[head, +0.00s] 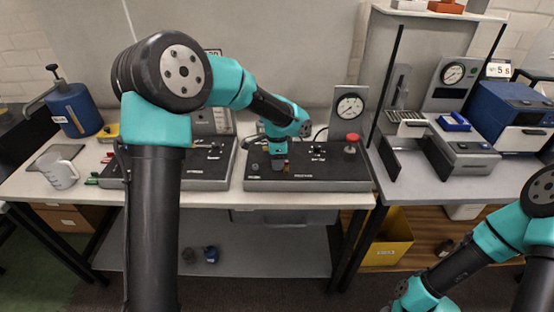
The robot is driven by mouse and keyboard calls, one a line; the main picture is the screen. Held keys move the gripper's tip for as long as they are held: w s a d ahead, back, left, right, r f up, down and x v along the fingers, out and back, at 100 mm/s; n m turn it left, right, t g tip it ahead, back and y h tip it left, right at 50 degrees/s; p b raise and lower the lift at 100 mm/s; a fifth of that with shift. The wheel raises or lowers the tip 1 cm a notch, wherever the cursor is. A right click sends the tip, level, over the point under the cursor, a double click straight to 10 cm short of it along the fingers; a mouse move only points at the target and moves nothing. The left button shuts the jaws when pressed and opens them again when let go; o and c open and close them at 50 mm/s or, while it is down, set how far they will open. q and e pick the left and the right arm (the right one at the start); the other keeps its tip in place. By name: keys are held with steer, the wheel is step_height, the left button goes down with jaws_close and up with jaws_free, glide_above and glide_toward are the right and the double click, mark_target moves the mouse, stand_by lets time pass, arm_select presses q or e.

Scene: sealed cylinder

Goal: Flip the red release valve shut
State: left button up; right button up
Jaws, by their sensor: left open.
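A red knob (352,138), the only red part on this console that fits the release valve, stands on a short stem. It is at the right end of the black console (330,178) in the middle of the bench. A round gauge (350,106) stands behind it. The picture is too small to tell whether the valve is open or shut. My left gripper (280,166) is open and points down over the left part of the same console, well to the left of the red knob. I cannot tell whether its tips touch the panel. My right gripper does not show.
A second black console (205,172) lies to the left, partly behind my left arm. A clear beaker (57,170) and a blue pump jug (73,108) are at the far left. On the right bench are a gauge device (462,150) and a blue machine (507,115).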

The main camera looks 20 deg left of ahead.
arm_select(q)
jaws_close()
stand_by(0.3)
steer(key=shift+w+a+m, duration=0.1)
steer(key=shift+w+m, duration=0.1)
steer(key=shift+m, duration=0.5)
jaws_free()
steer(key=shift+r, duration=0.1)
